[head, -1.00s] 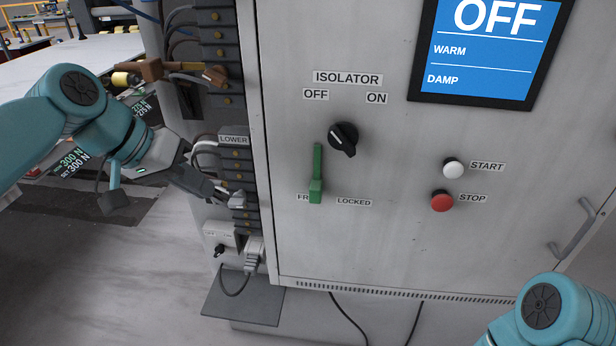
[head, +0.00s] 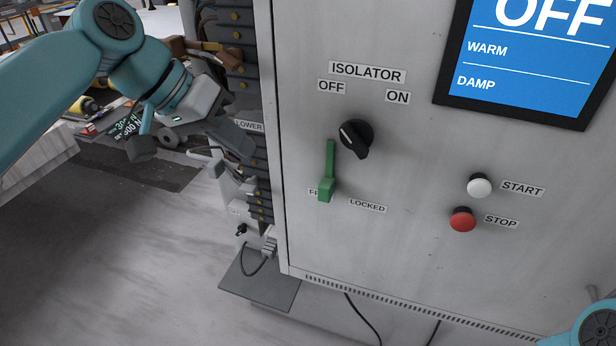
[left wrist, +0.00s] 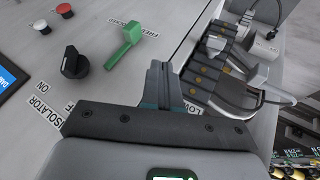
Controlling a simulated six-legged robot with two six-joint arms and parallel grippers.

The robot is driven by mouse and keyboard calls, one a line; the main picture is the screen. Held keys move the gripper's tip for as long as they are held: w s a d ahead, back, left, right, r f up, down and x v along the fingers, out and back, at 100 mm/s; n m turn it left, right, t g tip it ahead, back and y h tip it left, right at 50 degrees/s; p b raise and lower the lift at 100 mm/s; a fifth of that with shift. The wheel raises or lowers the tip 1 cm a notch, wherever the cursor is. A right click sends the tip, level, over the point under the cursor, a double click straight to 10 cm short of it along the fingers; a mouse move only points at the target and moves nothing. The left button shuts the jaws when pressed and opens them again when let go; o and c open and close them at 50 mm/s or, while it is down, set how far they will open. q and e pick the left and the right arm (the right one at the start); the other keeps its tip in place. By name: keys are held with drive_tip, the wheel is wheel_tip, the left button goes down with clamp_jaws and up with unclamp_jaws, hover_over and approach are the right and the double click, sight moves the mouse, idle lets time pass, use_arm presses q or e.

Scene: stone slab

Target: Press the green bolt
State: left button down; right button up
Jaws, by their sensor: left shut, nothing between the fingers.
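The green bolt (head: 327,187) is on the grey cabinet front, below the black isolator knob (head: 356,138). Its bar stands nearly upright, and its block end is low, partly covering the FREE label, left of LOCKED. My left gripper (head: 245,168) is shut and empty, left of the bolt in front of the terminal strip and clear of the bolt. In the left wrist view the shut fingers (left wrist: 159,72) are near the bolt (left wrist: 132,34), with a gap between. My right gripper is out of view; only part of that arm shows at lower right.
A white START button (head: 480,186) and red STOP button (head: 462,219) are right of the bolt. A blue screen (head: 530,60) reads OFF, WARM, DAMP. A terminal strip (head: 259,190) with cables runs along the cabinet's left edge. The panel around the bolt is open.

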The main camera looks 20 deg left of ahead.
sight(302, 180)
use_arm(q)
drive_tip(key=x, duration=1)
drive_tip(key=shift+w+f, duration=0.2)
drive_tip(key=shift+f, duration=0.05)
drive_tip(key=d, duration=0.1)
drive_tip(key=d+p, duration=0.1)
drive_tip(key=shift+s+d+r, duration=0.2)
drive_tip(key=shift+d+r, duration=0.1)
drive_tip(key=shift+d, duration=0.55)
drive_tip(key=shift+w+f, duration=0.1)
drive_tip(key=shift+f, duration=0.05)
